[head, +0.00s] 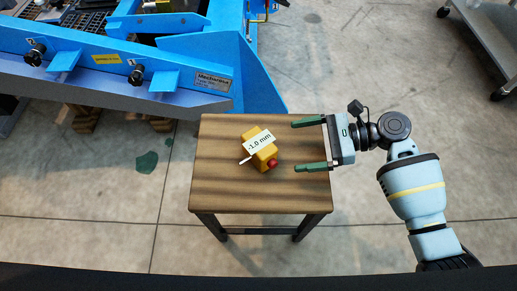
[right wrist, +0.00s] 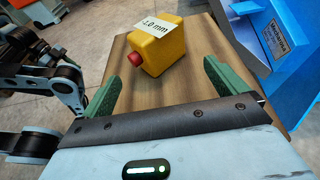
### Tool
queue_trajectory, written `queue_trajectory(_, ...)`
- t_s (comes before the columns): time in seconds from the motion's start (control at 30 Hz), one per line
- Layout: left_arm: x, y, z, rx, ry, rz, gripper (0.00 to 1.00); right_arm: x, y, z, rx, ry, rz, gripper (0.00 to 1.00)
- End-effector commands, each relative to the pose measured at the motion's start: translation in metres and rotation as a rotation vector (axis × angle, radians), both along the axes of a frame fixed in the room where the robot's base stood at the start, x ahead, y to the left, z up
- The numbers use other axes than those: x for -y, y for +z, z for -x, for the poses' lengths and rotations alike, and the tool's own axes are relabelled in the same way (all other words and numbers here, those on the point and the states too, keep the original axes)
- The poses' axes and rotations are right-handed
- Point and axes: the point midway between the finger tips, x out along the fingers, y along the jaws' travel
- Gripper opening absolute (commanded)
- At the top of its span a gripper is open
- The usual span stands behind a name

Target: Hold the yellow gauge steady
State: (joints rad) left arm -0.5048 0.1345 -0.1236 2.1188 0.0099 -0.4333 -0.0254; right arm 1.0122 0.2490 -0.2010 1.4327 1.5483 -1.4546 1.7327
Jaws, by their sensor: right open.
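The yellow gauge (head: 268,154) lies on the small wooden table (head: 215,185), a little left of the table's middle. It has a white label reading "-1.0 mm", a red knob on its near right corner and a thin pale pin at its left. My right gripper (head: 294,146) is open over the table's right side, its green fingers pointing left toward the gauge. In the right wrist view the gauge (right wrist: 160,50) is ahead of the open right gripper (right wrist: 158,70), beyond the fingertips. No contact shows. My left gripper is not in view.
A large blue machine frame (head: 262,88) stands behind the table, its corner near the table's back edge. A grey wheeled cart (head: 490,40) is at the top right. The tabletop around the gauge is clear.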

Motion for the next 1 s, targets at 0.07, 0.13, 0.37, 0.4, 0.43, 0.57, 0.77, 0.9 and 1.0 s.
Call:
queue_trajectory(0.07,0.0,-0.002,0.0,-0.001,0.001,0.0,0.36,-0.004,-0.002,0.0,0.0,0.001,-0.001,0.97)
queue_trajectory(0.13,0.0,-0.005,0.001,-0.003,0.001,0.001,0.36,-0.009,-0.004,0.0,0.0,0.002,-0.001,0.97)
queue_trajectory(0.37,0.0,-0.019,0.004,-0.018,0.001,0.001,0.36,-0.035,-0.014,0.0,-0.001,0.003,-0.002,0.97)
queue_trajectory(0.4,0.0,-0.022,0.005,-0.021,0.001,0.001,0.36,-0.04,-0.015,0.0,-0.001,0.003,-0.002,0.97)
queue_trajectory(0.43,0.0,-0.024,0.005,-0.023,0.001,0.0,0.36,-0.043,-0.017,0.0,-0.002,0.002,-0.002,0.97)
queue_trajectory(0.57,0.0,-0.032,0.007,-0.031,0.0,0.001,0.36,-0.059,-0.021,0.0,-0.001,0.002,-0.003,0.97)
queue_trajectory(0.77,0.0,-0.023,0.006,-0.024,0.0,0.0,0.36,-0.08,-0.022,0.0,0.0,0.001,-0.002,0.97)
queue_trajectory(0.9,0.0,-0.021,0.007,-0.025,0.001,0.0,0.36,-0.09,-0.026,0.0,0.001,0.0,-0.002,0.97)
queue_trajectory(1.0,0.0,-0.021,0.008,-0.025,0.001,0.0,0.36,-0.094,-0.028,0.0,0.0,0.0,0.0,0.97)
